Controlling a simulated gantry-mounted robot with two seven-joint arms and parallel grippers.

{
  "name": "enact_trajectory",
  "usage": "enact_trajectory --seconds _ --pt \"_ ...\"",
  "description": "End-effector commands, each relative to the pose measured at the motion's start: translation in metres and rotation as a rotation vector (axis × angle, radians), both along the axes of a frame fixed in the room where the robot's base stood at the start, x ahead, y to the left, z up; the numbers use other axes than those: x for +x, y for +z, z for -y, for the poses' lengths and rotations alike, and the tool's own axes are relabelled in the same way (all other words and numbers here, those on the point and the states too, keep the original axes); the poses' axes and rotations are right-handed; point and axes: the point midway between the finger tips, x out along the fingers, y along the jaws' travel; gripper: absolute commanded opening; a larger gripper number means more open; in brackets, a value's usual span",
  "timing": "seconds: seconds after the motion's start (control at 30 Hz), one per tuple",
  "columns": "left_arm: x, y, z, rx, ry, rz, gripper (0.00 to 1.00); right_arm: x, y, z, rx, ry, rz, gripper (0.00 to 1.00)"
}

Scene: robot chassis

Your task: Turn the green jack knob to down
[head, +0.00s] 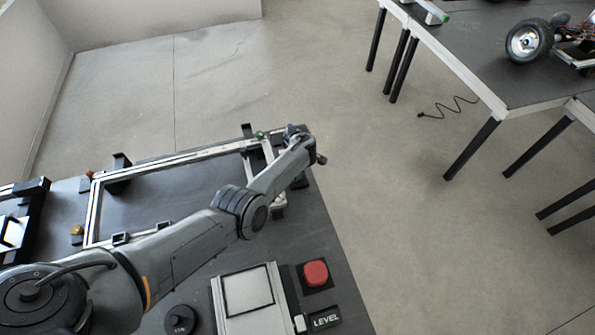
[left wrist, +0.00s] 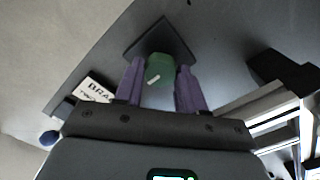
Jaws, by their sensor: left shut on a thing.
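The green jack knob (left wrist: 160,68) has a pale mark on its top and stands on a dark square base (left wrist: 150,42) in the left wrist view. The two purple fingers of my left gripper (left wrist: 161,84) are on either side of it, shut on the knob. In the head view a small green spot (head: 260,134), apparently the knob, shows at the far right corner of the metal frame, beside my left wrist. My arm hides the fingers there. My right gripper is in neither view.
The metal frame (head: 180,157) lies on the dark table, with a red knob (head: 88,173) and a yellow knob (head: 77,230) at its left side. A black block (left wrist: 285,70) stands right of the green knob. A red button (head: 316,273) is at the front.

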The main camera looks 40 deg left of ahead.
Motion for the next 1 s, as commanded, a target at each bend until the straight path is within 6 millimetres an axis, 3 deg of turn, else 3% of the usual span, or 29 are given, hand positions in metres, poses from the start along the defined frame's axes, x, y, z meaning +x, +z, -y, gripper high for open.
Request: enact_trajectory --seconds 0.03,0.17,0.57,1.0 --pt "-0.001 -0.001 -0.001 0.001 0.003 0.0 0.44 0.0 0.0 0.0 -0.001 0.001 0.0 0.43" --pt "0.0 -0.001 -0.001 0.001 0.002 0.0 0.64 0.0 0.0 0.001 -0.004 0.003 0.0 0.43" --pt "0.0 0.006 0.0 0.0 -0.001 0.0 0.65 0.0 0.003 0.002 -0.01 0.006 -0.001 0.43" --pt "0.0 0.075 -0.001 0.002 0.0 0.001 0.65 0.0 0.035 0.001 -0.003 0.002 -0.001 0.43"
